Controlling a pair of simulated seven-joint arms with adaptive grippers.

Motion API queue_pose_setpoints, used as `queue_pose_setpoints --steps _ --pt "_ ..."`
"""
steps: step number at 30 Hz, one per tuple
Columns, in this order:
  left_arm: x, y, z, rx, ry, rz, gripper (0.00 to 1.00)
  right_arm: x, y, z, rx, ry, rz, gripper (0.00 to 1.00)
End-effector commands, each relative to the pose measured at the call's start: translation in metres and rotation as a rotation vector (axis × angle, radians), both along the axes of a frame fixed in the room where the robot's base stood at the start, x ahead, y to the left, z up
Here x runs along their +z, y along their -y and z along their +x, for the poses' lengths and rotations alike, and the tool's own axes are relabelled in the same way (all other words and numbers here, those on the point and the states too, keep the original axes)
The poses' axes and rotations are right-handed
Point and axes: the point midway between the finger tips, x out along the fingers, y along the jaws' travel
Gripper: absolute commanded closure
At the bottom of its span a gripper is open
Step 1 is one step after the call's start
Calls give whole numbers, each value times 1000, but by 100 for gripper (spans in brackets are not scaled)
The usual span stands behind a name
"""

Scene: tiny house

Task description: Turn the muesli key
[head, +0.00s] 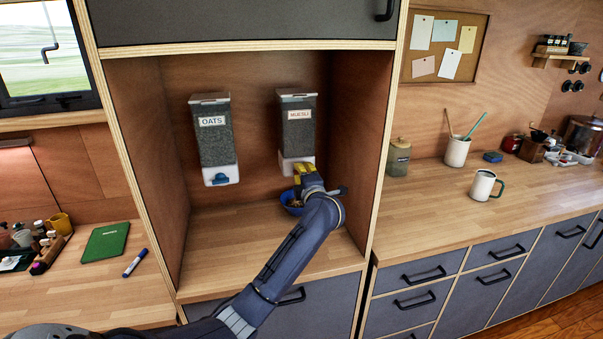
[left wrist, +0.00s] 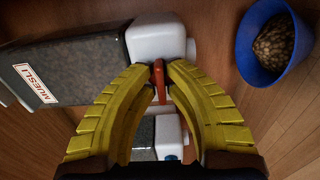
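The muesli dispenser (head: 296,125) hangs on the back wall of the niche, with a dark body, a white outlet and a MUESLI label. It also shows in the left wrist view (left wrist: 85,70). Its orange-red key (left wrist: 160,82) sits at the white outlet. My left gripper (head: 299,170) reaches up to that outlet. In the left wrist view its yellow fingertips (left wrist: 161,68) are close together on either side of the key, closed on it. In the head view the gripper hides the key. My right gripper is not in view.
The oats dispenser (head: 214,135) with a blue key hangs to the left. A blue bowl (left wrist: 257,75) with brown contents stands below the muesli outlet, partly behind my arm in the head view. The niche walls stand close on both sides. Counter at left in the niche is clear.

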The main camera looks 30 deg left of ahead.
Motion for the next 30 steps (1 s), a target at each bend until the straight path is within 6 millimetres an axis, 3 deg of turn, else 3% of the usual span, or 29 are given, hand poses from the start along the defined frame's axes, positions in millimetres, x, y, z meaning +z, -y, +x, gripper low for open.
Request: queue_pose_setpoints --steps 5,14,30 --pt "0 0 0 0 -1 -1 70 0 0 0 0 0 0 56" --pt "-1 2 -2 -1 -1 -2 70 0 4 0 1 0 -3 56" --pt "-1 61 -58 -1 0 -4 70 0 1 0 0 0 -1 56"
